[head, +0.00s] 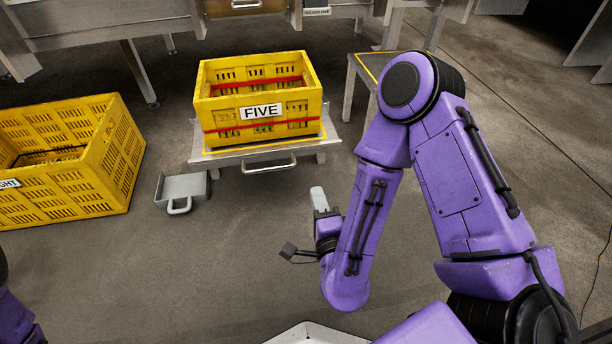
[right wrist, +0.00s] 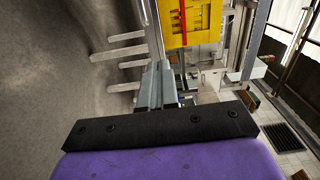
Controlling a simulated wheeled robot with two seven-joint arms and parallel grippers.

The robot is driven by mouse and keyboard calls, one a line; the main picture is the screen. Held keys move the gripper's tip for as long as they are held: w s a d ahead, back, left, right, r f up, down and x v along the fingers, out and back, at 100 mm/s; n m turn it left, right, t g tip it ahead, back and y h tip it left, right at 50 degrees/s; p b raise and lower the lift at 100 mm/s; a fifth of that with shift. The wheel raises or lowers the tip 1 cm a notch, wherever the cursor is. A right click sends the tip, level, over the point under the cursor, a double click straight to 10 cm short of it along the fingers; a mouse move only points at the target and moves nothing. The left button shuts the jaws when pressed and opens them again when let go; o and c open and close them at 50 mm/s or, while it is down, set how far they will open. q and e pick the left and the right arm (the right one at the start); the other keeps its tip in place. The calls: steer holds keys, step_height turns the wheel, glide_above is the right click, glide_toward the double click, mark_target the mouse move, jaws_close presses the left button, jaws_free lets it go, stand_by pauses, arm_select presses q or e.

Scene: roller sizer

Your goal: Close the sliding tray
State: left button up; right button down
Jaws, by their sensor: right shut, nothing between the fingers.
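A metal sliding tray (head: 230,158) with a bar handle (head: 268,165) on its front edge stands out from under the machine. A yellow crate labelled FIVE (head: 225,130) with red bands sits on it. My right gripper (head: 318,196) is in front of the tray, to the right of the handle and apart from it. Its fingers (right wrist: 156,84) are together and empty in the right wrist view, where the yellow crate (right wrist: 205,25) shows beyond them. My left gripper is out of view.
Another yellow crate (head: 100,165) stands on the floor at the left. A small grey scoop-like box with a handle (head: 185,188) lies between it and the tray. A metal stand (head: 362,72) is at the tray's right. The floor in front is clear.

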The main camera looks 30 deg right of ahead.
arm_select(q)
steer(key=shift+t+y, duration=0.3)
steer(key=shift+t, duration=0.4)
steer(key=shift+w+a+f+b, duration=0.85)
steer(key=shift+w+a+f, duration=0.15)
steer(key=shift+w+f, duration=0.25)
arm_select(e)
steer(key=p, duration=0.4)
glide_toward(304, 147)
steer(key=x, duration=0.5)
steer(key=shift+w+d, duration=0.1)
steer(key=shift+w, duration=0.2)
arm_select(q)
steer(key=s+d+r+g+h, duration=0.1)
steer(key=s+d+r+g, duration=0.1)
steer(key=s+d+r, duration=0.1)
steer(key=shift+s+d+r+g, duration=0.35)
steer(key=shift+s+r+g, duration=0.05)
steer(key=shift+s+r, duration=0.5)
arm_select(e)
steer(key=shift+w+d, duration=0.1)
steer(key=shift+w, duration=0.5)
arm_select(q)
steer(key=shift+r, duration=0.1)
arm_select(e)
steer(key=shift+w+d, duration=0.1)
